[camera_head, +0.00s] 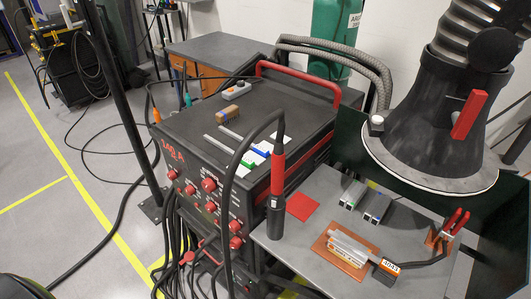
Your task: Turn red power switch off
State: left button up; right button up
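A black welding machine (262,110) with a red top handle (299,80) stands in the middle of the view. Its front panel faces the lower left and carries several red knobs, among them a large upper one (209,184) and a lower one (236,243). A small red part (188,257) sits low on the panel, partly behind dark cables. I cannot tell which red part is the power switch, or its position. Neither of my grippers is in view.
A grey side table (335,205) at right holds a red square (302,206), an orange-brown plate (347,256) and a red clamp (447,229). A torch (277,180) stands upright by the machine. A black fume hood (432,125) hangs above. Cables cross the floor and panel.

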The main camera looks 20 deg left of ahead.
aim_at(237, 243)
jog(key=u, duration=1)
